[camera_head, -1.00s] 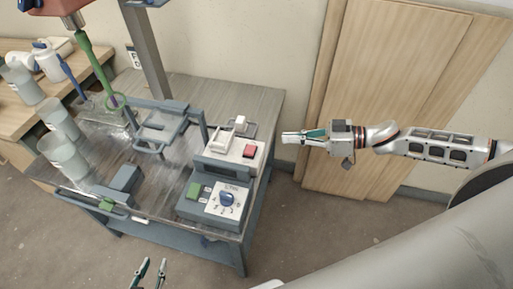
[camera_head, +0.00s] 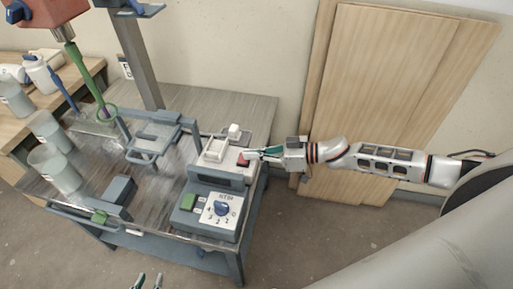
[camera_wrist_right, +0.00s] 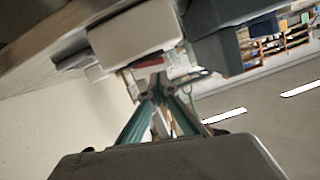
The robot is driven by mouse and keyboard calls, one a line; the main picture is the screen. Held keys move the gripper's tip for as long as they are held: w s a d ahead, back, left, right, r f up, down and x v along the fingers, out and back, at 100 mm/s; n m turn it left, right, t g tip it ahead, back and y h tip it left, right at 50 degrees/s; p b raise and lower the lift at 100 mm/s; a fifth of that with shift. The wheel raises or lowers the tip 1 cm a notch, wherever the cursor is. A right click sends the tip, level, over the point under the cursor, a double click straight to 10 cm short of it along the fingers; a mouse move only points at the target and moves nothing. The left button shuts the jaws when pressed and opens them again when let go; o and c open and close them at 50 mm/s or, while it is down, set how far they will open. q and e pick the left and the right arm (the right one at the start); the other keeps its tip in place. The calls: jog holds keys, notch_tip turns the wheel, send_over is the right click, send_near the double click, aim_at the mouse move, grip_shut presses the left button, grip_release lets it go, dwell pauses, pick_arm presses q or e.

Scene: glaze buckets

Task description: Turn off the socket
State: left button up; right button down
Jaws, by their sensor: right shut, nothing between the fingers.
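A pale socket box (camera_head: 211,170) sits on the table behind the grey control box. It has a white part on top and a red switch (camera_head: 242,160) at its right. My right gripper (camera_head: 247,155) comes in from the right, shut and empty, its teal fingertips at the red switch and covering part of it. In the right wrist view the closed fingertips (camera_wrist_right: 158,82) are just under the pale box (camera_wrist_right: 135,32), near a red strip (camera_wrist_right: 150,63); I cannot tell whether they touch. My left gripper (camera_head: 149,280) shows only its fingertips at the bottom edge, apart and empty.
The grey control box (camera_head: 196,222) has a green button (camera_head: 188,201) and a dial (camera_head: 221,209). A mixer stand (camera_head: 137,60) with a green stirrer (camera_head: 88,70) and several translucent buckets (camera_head: 55,168) are at the left. Free room lies right of the table.

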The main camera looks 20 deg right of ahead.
jog(key=shift+f, duration=0.4)
